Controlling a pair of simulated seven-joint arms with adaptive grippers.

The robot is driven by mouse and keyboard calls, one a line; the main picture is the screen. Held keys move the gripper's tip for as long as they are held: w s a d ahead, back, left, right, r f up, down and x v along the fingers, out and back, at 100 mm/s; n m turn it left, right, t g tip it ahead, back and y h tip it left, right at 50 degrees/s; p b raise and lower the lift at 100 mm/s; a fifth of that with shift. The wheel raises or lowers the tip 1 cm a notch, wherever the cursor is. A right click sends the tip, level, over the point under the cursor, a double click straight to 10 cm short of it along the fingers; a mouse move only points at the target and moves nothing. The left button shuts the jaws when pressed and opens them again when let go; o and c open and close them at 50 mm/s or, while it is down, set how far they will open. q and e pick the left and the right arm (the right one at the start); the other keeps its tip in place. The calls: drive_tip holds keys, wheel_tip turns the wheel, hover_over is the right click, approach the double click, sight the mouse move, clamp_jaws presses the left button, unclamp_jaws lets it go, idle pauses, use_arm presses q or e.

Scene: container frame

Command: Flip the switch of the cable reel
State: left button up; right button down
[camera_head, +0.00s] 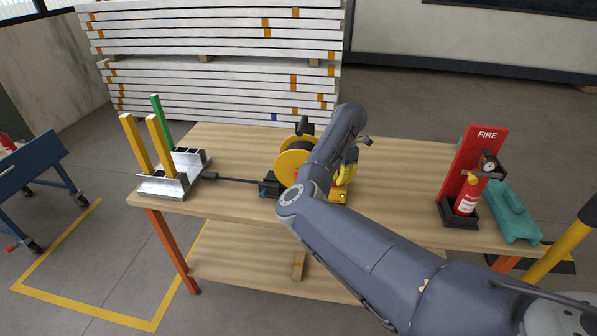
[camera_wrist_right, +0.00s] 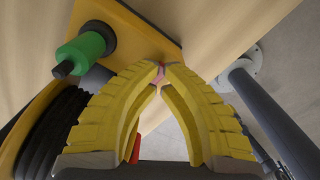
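The cable reel (camera_head: 294,160) stands on the wooden table, with yellow side discs, a dark drum and a yellow base. My right arm hides much of it. In the right wrist view its black drum (camera_wrist_right: 48,135) is at the lower left, and a green knob (camera_wrist_right: 88,46) sits on the yellow base (camera_wrist_right: 150,30). My right gripper (camera_head: 347,172) is at the reel's right side. In the right wrist view its yellow fingers (camera_wrist_right: 160,80) meet at the tips. A small reddish spot shows at the tips; I cannot tell whether it is the switch. My left gripper is out of view.
A metal holder (camera_head: 172,185) with yellow and green bars stands at the table's left. A dark rod (camera_head: 235,181) lies between it and the reel. A red fire extinguisher stand (camera_head: 474,165) and a teal block (camera_head: 512,212) are at the right. The table's back middle is clear.

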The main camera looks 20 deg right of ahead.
drive_tip(key=shift+f, duration=1.05)
idle(0.6)
drive_tip(key=shift+r, duration=3.5)
